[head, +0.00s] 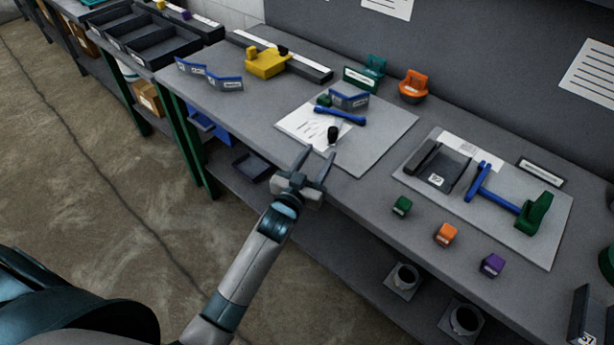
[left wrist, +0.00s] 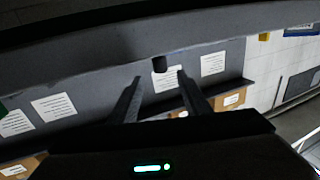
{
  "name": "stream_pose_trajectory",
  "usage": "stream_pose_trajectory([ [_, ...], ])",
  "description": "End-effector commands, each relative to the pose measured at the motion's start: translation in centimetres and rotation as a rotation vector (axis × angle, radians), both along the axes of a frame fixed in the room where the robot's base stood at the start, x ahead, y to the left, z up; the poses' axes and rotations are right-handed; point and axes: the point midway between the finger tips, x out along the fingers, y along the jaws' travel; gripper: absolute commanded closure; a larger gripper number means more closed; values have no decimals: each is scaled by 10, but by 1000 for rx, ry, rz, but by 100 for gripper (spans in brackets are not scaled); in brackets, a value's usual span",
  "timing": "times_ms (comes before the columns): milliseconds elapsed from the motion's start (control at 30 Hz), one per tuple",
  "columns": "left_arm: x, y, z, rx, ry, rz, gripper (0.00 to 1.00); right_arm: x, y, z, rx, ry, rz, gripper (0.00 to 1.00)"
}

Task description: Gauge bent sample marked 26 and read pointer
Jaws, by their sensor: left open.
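My left gripper (head: 317,157) is open and empty at the bench's front edge. In the left wrist view its fingers (left wrist: 160,80) are spread, with a black knob (left wrist: 159,63) beyond the tips. In the head view that black knob (head: 333,134) stands on a grey board (head: 375,135), close to the fingertips. A blue-edged bent piece (head: 350,100) and a blue bar (head: 340,116) are also on this board. Two similar bent pieces (head: 192,68) (head: 225,81) stand at the left. Their labels are too small to read. My right gripper is not in view.
A second board (head: 555,225) holds a dark labelled fixture (head: 437,180), a blue T-shaped bar (head: 492,198) and a green block (head: 535,213). Green (head: 402,206), orange (head: 447,234) and purple (head: 492,264) blocks line the front.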

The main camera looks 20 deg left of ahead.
Motion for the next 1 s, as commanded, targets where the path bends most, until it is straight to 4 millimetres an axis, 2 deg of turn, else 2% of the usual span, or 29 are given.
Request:
stream_pose_trajectory([
  [100,-25,1,-2,0,0,0,57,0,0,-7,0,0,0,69],
  [333,-57,3,-1,-1,-1,0,57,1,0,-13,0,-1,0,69],
  [500,-67,4,0,-1,-1,0,57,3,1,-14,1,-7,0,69],
  [800,-68,4,1,0,-1,0,57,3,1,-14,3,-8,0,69],
  [867,-68,4,1,1,-2,0,69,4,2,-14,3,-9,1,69],
  [1000,-67,11,4,50,-29,0,100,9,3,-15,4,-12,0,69],
])
